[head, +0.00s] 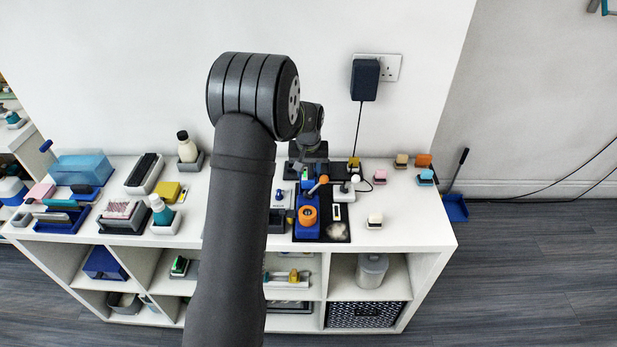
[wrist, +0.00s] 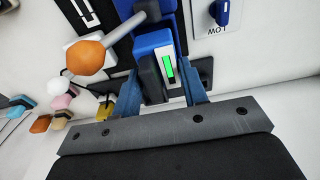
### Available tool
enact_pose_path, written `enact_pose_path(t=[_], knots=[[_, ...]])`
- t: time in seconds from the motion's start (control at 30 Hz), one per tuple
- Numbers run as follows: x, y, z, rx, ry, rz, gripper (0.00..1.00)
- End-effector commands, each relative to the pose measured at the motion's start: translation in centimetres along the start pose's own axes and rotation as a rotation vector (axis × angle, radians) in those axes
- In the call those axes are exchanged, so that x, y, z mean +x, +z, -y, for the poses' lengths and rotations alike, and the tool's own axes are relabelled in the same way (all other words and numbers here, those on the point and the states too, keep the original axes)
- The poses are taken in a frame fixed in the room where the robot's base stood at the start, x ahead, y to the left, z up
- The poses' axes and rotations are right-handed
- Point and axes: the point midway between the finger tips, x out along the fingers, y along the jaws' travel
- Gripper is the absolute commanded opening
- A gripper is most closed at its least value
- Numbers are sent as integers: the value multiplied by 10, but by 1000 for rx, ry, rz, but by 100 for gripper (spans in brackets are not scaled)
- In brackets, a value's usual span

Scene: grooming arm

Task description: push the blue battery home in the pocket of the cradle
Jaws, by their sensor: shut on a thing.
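The blue battery (wrist: 168,70) shows a white label with a green bar in the wrist view. It sits between the two blue fingers of my gripper (wrist: 160,92), which is shut on it. In the head view the battery (head: 307,184) is small and partly hidden by the parts around it. The blue cradle (wrist: 155,38) shows just beyond the battery in the wrist view. The battery is at the cradle, but how deep it sits in the pocket cannot be told. A grey lever with an orange knob (wrist: 86,57) stands beside it.
A white plate with a blue knob (wrist: 222,12) lies to the right in the wrist view. Small coloured blocks (head: 401,161) stand on the right of the white shelf top (head: 415,225). A bottle (head: 187,147) and trays stand left. A charger (head: 365,80) hangs on the wall.

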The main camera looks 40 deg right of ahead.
Motion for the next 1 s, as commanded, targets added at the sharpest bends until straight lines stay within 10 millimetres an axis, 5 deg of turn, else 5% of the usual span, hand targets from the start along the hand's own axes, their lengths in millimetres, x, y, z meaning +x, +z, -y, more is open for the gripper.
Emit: enact_pose_path(t=[0.2, 0.4, 0.8, 1.0], knots=[[-46, -6, 0, 0, 1, -4, 13], [-64, -17, -3, 0, 0, -2, 13], [-38, -94, -33, 1, 0, -1, 13], [-27, -115, -43, 0, 0, -2, 13]])
